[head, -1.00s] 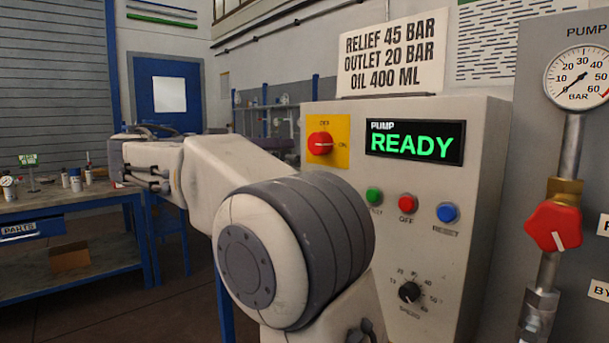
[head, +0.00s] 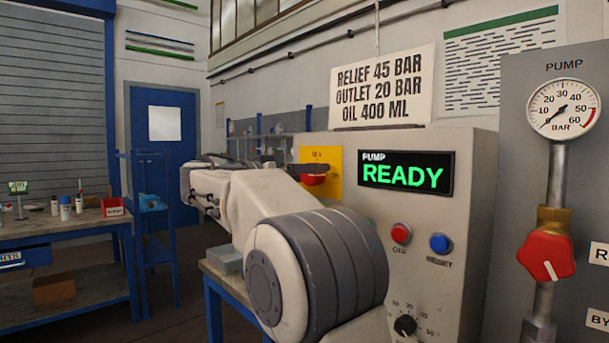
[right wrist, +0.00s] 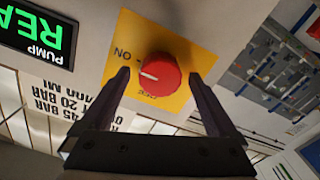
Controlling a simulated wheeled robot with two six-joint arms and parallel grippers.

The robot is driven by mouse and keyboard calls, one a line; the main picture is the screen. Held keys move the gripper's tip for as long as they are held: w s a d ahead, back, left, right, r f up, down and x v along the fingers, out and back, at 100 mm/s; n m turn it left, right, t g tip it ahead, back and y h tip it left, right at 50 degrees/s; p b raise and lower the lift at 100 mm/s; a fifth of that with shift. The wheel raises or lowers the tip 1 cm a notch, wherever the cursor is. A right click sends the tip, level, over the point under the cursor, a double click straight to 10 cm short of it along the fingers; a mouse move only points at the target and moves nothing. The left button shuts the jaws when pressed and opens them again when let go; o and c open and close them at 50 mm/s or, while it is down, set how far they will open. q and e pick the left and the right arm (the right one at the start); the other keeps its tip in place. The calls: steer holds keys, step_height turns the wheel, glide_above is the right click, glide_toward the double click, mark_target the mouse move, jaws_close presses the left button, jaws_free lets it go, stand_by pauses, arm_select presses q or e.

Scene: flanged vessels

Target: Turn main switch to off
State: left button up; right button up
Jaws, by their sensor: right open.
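The main switch is a red round knob (head: 314,181) on a yellow plate (head: 335,172) on the pump cabinet's front, left of the READY display. In the right wrist view the knob (right wrist: 160,74) shows whole, with its white mark pointing left, towards the ON label. The OFF label is below it in that view, which is upside down. My right gripper (right wrist: 158,77) is open, with one finger on each side of the knob and a visible gap to each. In the head view the right gripper (head: 297,168) partly covers the knob. My left gripper is not in view.
The cabinet (head: 465,210) also bears a READY display (head: 405,173), a red button (head: 401,233), a blue button (head: 440,243) and a black speed dial (head: 405,325). A red valve handle (head: 549,255) and a gauge (head: 563,108) are at the right. My right arm hides the lower left.

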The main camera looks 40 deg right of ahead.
steer(key=c, duration=1.4)
steer(key=shift+n, duration=0.3)
steer(key=n, duration=0.3)
steer(key=n+p, duration=0.1)
steer(key=n, duration=0.4)
steer(key=shift+p, duration=0.35)
steer(key=n+p, duration=0.2)
steer(key=n, duration=0.3)
steer(key=shift+w+p, duration=0.1)
steer(key=shift+p, duration=0.3)
steer(key=shift+f+n+p, duration=0.15)
steer(key=shift+n+p, duration=1.1)
steer(key=shift+n, duration=1.05)
